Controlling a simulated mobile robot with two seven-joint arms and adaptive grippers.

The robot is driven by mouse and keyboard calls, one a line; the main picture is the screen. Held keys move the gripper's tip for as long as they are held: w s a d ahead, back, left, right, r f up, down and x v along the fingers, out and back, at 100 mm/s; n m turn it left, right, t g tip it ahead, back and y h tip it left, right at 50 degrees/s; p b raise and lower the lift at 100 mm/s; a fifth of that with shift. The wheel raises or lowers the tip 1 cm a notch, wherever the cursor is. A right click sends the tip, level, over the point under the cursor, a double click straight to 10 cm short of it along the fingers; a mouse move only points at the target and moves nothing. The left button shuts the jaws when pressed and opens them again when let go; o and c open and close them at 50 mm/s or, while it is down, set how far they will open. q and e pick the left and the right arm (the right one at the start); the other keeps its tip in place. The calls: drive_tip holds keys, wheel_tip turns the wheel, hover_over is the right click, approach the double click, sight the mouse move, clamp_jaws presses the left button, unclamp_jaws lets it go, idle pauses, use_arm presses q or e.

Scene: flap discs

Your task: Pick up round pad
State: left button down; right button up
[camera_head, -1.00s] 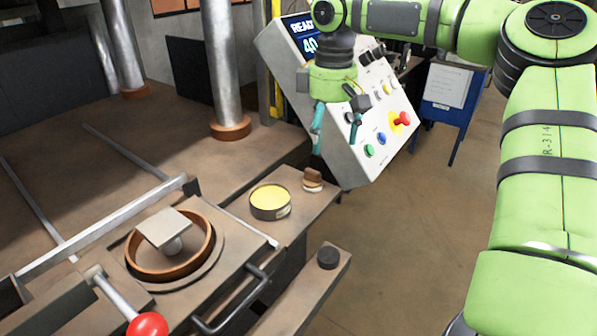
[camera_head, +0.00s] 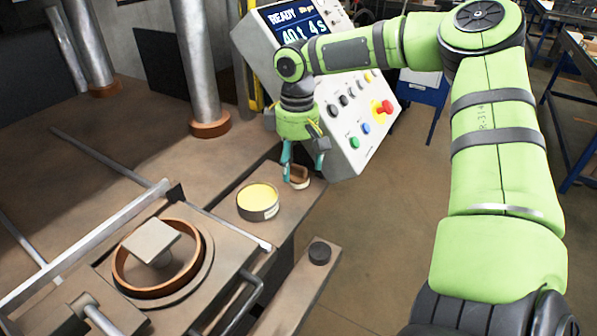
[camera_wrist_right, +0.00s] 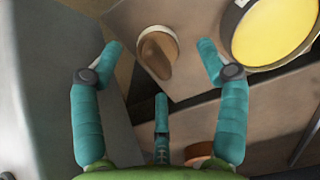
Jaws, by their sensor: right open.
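A small round pad (camera_head: 300,181), brown on top with a pale rim, lies on the ledge beside a yellow-filled tin (camera_head: 258,201). In the right wrist view the pad (camera_wrist_right: 157,54) lies between the spread fingers, a little beyond their tips. My right gripper (camera_head: 303,168) is open and empty, pointing down just above the pad and partly covering it in the head view. It also shows in the right wrist view (camera_wrist_right: 162,62) with teal fingers apart. My left gripper is not in view.
A slanted control panel (camera_head: 350,100) stands close behind my right gripper. A round brown ring (camera_head: 200,262) with a square-topped post sits at the front left. A black knob (camera_head: 319,253) stands on the lower ledge. Metal columns (camera_head: 197,60) rise at the back left.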

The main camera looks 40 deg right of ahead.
sight(297, 165)
wheel_tip(297, 165, down, 2)
drive_tip(key=shift+f, duration=0.1)
drive_tip(key=shift+w+f, duration=0.1)
drive_tip(key=shift+f, duration=0.05)
drive_tip(key=c, duration=1.1)
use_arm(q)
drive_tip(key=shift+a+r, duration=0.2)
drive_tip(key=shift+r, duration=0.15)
use_arm(e)
drive_tip(key=shift+r, duration=0.5)
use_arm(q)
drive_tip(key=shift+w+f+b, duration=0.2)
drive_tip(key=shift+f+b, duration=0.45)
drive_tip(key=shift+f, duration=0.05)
use_arm(e)
wheel_tip(297, 165, up, 17)
drive_tip(key=shift+r, duration=0.1)
